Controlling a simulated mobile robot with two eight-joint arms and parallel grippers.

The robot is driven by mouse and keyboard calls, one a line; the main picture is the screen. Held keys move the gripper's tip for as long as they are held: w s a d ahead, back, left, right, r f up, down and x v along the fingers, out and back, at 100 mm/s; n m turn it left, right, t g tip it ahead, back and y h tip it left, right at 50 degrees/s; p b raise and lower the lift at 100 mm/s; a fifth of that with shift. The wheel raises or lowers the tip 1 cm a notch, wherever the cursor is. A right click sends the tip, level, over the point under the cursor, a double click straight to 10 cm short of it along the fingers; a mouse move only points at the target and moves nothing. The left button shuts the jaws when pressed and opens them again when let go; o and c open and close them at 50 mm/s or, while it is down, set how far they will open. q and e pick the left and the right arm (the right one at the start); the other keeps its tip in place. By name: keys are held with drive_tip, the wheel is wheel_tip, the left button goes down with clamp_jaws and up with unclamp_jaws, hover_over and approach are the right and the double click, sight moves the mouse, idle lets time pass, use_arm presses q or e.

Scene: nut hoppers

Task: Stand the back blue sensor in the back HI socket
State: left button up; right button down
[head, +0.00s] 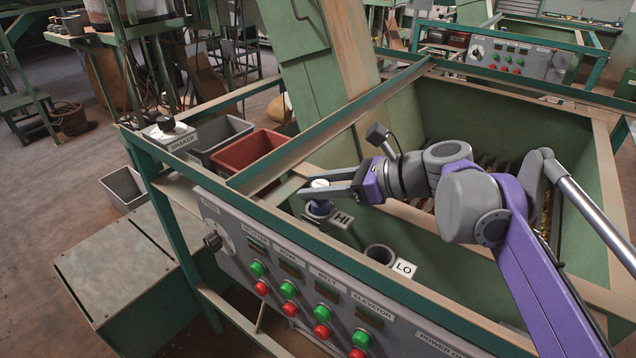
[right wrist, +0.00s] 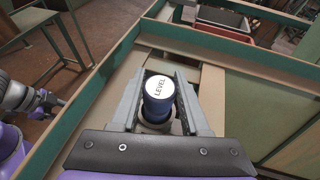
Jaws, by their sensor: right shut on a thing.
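The blue sensor (head: 319,208) has a white round top marked LEVEL. My right gripper (head: 322,191) is shut on it, one finger on each side, and it stands about upright. It also shows in the right wrist view (right wrist: 158,104), between the fingers.
A green frame rail (head: 300,235) runs in front of the sockets, above the button panel (head: 290,270). A red bin (head: 250,149) and a grey bin (head: 218,137) stand behind to the left. The SHAKER box (head: 170,135) is at the frame corner. A green hopper (head: 480,110) lies to the right.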

drive_tip(key=shift+f, duration=0.3)
drive_tip(key=c, duration=0.7)
unclamp_jaws()
drive_tip(key=shift+p+v, duration=1.8)
drive_tip(key=shift+v, duration=3.7)
